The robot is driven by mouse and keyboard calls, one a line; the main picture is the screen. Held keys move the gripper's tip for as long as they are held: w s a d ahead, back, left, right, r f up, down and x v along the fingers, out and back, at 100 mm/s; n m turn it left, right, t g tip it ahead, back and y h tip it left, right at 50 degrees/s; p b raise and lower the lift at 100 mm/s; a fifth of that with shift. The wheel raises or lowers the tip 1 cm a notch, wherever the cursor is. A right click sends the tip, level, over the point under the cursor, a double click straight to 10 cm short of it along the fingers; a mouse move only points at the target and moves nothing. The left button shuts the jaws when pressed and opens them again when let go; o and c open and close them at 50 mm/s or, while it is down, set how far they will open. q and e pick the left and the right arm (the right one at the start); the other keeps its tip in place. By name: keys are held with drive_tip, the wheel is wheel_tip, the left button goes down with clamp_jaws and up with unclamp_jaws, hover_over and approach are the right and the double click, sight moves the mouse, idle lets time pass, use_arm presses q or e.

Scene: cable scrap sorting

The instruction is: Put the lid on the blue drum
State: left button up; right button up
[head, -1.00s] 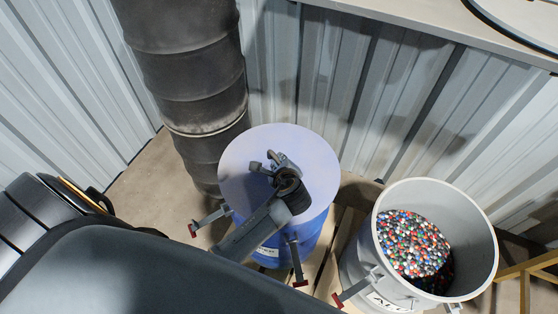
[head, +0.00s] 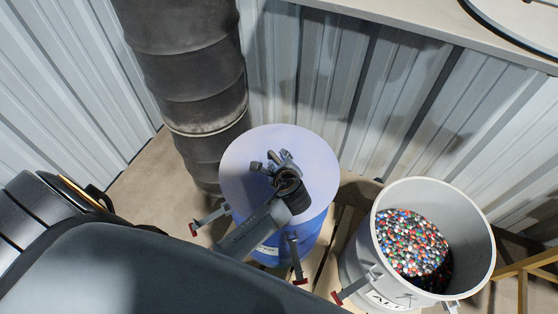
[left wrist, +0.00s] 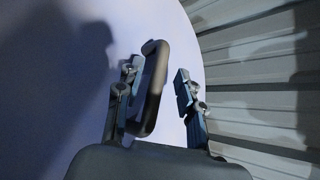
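The blue drum (head: 268,254) stands upright in the middle of the head view. The pale lilac round lid (head: 319,168) lies over its top; its far rim is in clear view, but my arm hides part of the near side. My left gripper (head: 272,163) is over the lid's middle, its fingers apart. In the left wrist view, the lid's dark handle (left wrist: 153,88) stands between the two fingers, closer to the left finger, with a clear gap to the right finger. Latches with red tips (head: 194,229) stick out from the drum's side. My right gripper is not in view.
A grey drum (head: 485,230) with multicoloured granules (head: 410,243) stands to the right. A tall dark ribbed column (head: 200,85) rises behind left. Corrugated metal walls (head: 340,75) close off the back, with a shelf (head: 410,18) above right. A yellow frame (head: 525,270) is at the right edge.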

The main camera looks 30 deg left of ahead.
use_arm(q)
drive_tip(key=shift+s+f, duration=0.15)
drive_tip(key=v, duration=1.2)
